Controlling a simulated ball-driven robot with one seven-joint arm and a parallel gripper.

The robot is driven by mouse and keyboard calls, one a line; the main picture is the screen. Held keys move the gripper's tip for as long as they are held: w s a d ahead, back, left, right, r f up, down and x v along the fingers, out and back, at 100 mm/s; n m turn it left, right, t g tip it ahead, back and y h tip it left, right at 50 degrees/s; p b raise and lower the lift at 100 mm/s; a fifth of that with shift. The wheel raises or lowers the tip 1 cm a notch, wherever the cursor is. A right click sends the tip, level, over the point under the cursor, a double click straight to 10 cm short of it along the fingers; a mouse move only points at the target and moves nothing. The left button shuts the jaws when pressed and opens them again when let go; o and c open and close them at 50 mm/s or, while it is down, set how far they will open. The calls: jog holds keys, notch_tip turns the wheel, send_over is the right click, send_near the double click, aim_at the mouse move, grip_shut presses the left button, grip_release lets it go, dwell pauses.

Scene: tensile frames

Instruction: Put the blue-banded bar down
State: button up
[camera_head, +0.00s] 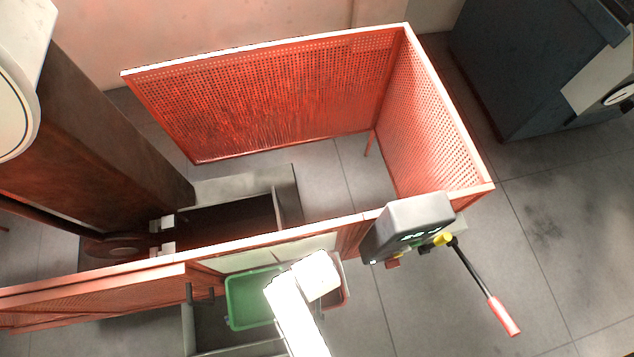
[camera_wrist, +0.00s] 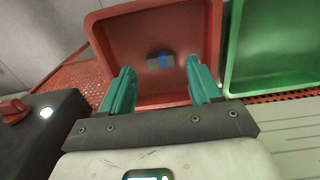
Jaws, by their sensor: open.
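In the wrist view a short grey bar with a blue band (camera_wrist: 160,61) lies on the floor of a red tray (camera_wrist: 150,15), close to its middle. My gripper (camera_wrist: 160,72) has its two green fingers spread apart over the near part of the tray. The bar shows between and beyond the fingertips, with clear space on both sides of it. In the head view my white arm hides the bar, the fingers and most of the red tray (camera_head: 344,292), of which only the right edge shows.
A green tray (camera_head: 252,300) sits beside the red one. A red perforated guard panel (camera_head: 280,100) encloses a frame behind. A grey control box (camera_head: 410,220) with a red-handled lever (camera_head: 503,315) stands right of the trays. Open floor lies further right.

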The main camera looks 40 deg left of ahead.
notch_tip(320, 180, up, 10)
jog(key=p, duration=0.1)
jog(key=shift+f, duration=0.2)
jog(key=w+d+r+m, duration=0.2)
jog(key=w+d, duration=0.1)
jog(key=d, duration=0.5)
jog(key=w+d+r+m, duration=0.2)
jog(key=w+d, duration=0.1)
jog(key=d, duration=0.5)
jog(key=s+d+r+m, duration=0.3)
jog(key=d, duration=0.6)
jog(key=s+d+r+m+t, duration=0.1)
jog(key=s+d+r+m, duration=0.2)
jog(key=d, duration=0.6)
jog(key=shift+s+r, duration=0.25)
jog(key=shift+r, duration=0.1)
jog(key=shift+f, duration=0.1)
